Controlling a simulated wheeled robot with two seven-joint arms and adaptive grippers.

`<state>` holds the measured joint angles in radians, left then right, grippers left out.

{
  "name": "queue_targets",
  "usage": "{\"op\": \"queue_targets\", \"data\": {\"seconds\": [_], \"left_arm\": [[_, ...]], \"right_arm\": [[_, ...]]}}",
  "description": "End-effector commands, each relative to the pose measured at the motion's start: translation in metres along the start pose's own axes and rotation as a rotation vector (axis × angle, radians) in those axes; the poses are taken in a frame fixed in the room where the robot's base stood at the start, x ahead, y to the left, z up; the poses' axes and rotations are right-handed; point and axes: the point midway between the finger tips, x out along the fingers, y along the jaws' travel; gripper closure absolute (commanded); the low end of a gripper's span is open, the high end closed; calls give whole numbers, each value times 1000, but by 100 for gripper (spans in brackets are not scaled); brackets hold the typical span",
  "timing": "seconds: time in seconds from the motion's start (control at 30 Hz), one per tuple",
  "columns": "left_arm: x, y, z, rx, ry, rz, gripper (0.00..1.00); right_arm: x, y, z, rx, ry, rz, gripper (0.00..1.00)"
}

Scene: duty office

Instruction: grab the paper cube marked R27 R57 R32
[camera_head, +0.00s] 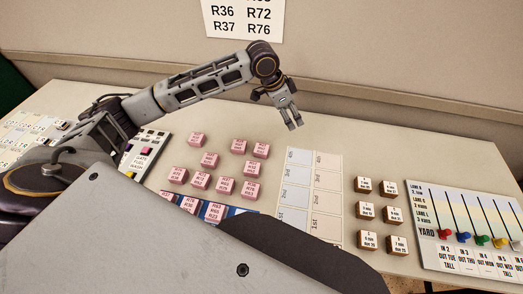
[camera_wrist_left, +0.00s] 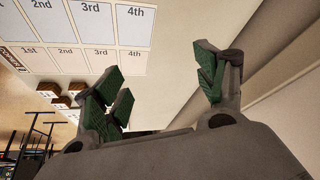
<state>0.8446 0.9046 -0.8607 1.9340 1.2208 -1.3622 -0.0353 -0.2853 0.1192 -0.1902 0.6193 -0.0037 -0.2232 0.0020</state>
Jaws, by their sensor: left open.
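Several pink paper cubes (camera_head: 209,159) stand in loose rows left of the table's middle in the head view. Their printed codes are too small to read surely, so I cannot tell which one is marked R27 R57 R32. A few more pink cubes (camera_head: 215,211) stand on a blue strip in front, partly hidden by my body. My left gripper (camera_head: 291,119) hangs above the back of the table, right of the cubes. It is open and empty; its green finger pads (camera_wrist_left: 160,90) stand wide apart in the left wrist view. My right gripper does not show.
A white chart (camera_head: 327,205) marked 1st to 4th lies right of the cubes. Brown blocks (camera_head: 364,186) with white tops stand beyond it. A lane board (camera_head: 465,225) with coloured knobs lies at the right. A code sheet (camera_head: 243,18) hangs on the wall. The back right tabletop is clear.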

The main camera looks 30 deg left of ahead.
Motion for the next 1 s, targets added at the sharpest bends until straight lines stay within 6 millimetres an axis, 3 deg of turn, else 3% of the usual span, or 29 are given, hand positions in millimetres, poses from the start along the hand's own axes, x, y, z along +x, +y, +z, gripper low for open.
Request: {"op": "queue_targets", "data": {"seconds": [0.6,1.0], "left_arm": [[-18,-1,89,338,-408,65,29],[-21,-1,95,489,-435,107,29]], "right_arm": [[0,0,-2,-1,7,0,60],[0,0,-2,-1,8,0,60]]}}
